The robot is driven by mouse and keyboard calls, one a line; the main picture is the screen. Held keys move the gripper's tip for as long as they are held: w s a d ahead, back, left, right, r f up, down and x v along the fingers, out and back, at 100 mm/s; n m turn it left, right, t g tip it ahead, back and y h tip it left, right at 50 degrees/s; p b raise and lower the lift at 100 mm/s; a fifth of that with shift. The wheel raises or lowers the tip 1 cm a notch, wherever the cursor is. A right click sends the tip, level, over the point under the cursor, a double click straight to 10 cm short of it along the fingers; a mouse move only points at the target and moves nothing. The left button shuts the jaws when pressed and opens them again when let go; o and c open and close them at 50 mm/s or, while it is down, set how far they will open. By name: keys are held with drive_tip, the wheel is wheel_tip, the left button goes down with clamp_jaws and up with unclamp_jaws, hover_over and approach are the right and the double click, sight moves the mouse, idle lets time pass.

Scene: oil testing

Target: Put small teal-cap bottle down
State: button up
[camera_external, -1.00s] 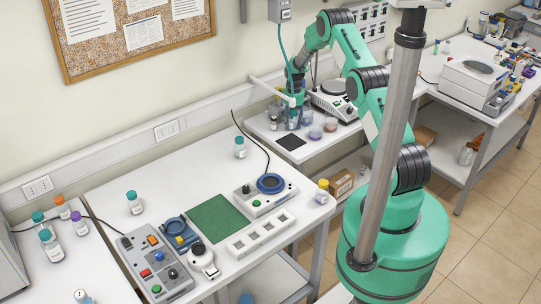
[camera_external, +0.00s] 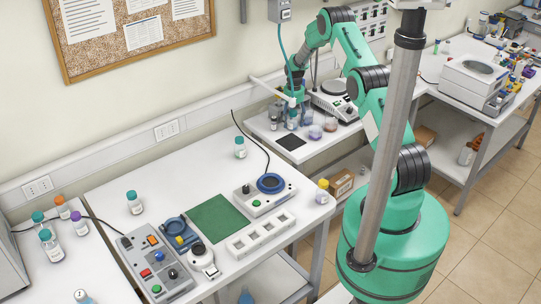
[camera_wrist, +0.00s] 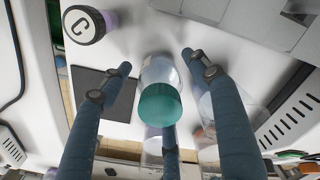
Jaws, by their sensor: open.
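The small teal-cap bottle (camera_wrist: 160,103) is clear with a teal lid and stands on the white bench in the wrist view. It also shows below my gripper in the external view (camera_external: 292,122). My gripper (camera_wrist: 156,64) is open, with its dark blue fingers spread around the bottle and gaps on the left and right sides. The third finger shows at the bottom of the wrist view, partly behind the cap. In the external view my gripper (camera_external: 294,98) is just above the bottle on the back bench.
A dark square mat (camera_external: 291,142) lies beside the bottle. A purple item with a black cap marked C (camera_wrist: 85,25) stands close by. Clear beakers (camera_external: 315,131) and a white hotplate device (camera_external: 335,102) are to the right. The front bench (camera_external: 190,165) has free room.

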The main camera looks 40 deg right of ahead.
wheel_tip(320, 180, up, 11)
drive_tip(key=shift+f+b, duration=0.2)
drive_tip(key=shift+b, duration=0.45)
drive_tip(key=shift+r, duration=0.1)
idle(0.6)
drive_tip(key=shift+r, duration=0.25)
drive_tip(key=s+a+r+n+t+b, duration=0.1)
drive_tip(key=s+r+n, duration=0.15)
drive_tip(key=r, duration=0.35)
drive_tip(key=s+a+r+n+b, duration=0.1)
drive_tip(key=s+a+r+n, duration=0.15)
drive_tip(key=r, duration=0.45)
drive_tip(key=s+a+r+n+t+b, duration=0.25)
drive_tip(key=s+a+r+n, duration=0.45)
drive_tip(key=s+a+r, duration=0.8)
drive_tip(key=s+a+r+n+b, duration=0.1)
drive_tip(key=s+a+r+n, duration=0.25)
drive_tip(key=s, duration=0.25)
drive_tip(key=s+a+r+n+b, duration=0.2)
drive_tip(key=s+a, duration=0.2)
drive_tip(key=s, duration=0.3)
drive_tip(key=s+a+f+n+t+b, duration=0.1)
drive_tip(key=s+a+f+n, duration=0.1)
drive_tip(key=s, duration=0.6)
drive_tip(key=s+a+f+n+t+b, duration=0.1)
drive_tip(key=s+a+n, duration=0.3)
drive_tip(key=s, duration=0.5)
drive_tip(key=shift+s+f+n, duration=0.2)
drive_tip(key=shift+f+n, duration=0.35)
drive_tip(key=shift+f, duration=0.05)
